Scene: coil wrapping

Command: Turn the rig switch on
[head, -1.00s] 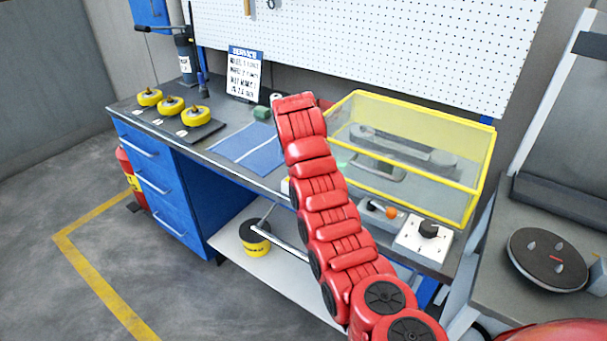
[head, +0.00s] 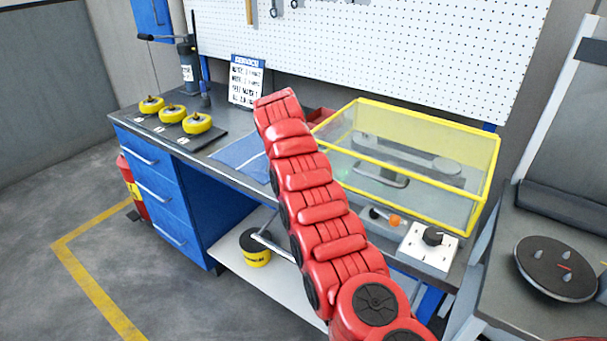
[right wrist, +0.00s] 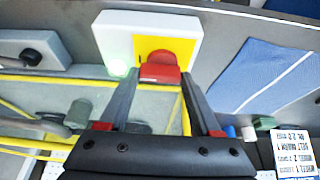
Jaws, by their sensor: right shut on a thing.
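The rig switch is a white box (right wrist: 118,32) with a yellow plate (right wrist: 150,46) and a red switch knob (right wrist: 160,70), seen in the right wrist view. A pale green lamp (right wrist: 118,67) glows at its corner. My right gripper (right wrist: 159,80) has its fingers on both sides of the red knob and is shut on it. In the head view my red right arm hides the switch and the gripper. A faint green glow (head: 348,173) shows beside the arm there. My left gripper is not in view.
A yellow-framed clear guard (head: 430,145) covers the machine on the bench. A small box with an orange knob (head: 393,220) and a white box with a black dial (head: 428,250) stand before it. A blue mat (head: 236,152) and several yellow coils (head: 172,114) lie to the left.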

